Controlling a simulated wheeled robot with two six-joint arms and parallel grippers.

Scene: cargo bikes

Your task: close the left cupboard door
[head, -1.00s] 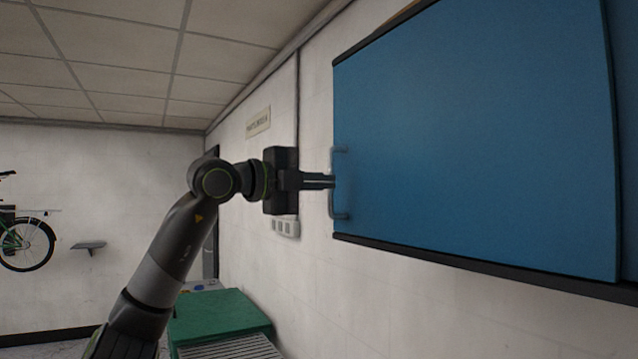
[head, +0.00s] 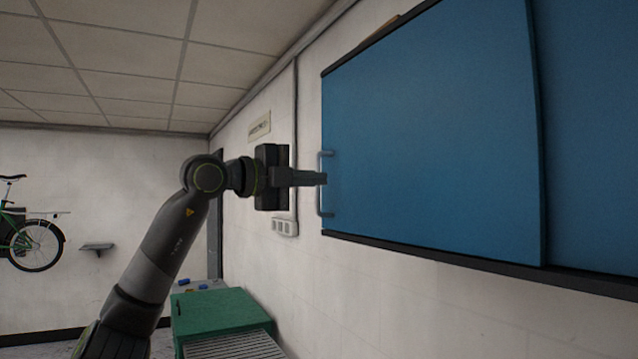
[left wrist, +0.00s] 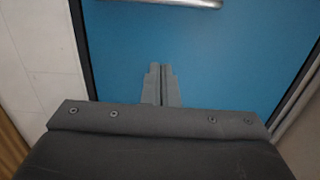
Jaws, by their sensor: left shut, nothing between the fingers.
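The left cupboard door (head: 430,140) is a flat blue panel high on the right-hand wall. Its left edge lies close to the cupboard's left end. A grey bar handle (head: 321,185) stands upright near that edge. My left gripper (head: 322,178) is shut and empty, its tips at the door's left edge beside the handle. In the left wrist view, the shut fingers (left wrist: 161,82) point at the blue door (left wrist: 225,60), and the handle (left wrist: 185,3) is cut off at the top. I cannot tell whether the tips touch the door. My right gripper is not in view.
Another blue panel (head: 590,120) lies to the right. The cupboard's dark bottom edge (head: 480,263) runs below. A green box (head: 222,312) stands low beneath my left arm. Wall sockets (head: 285,227) and a small sign (head: 260,127) are on the wall. A bicycle (head: 35,240) is at far left.

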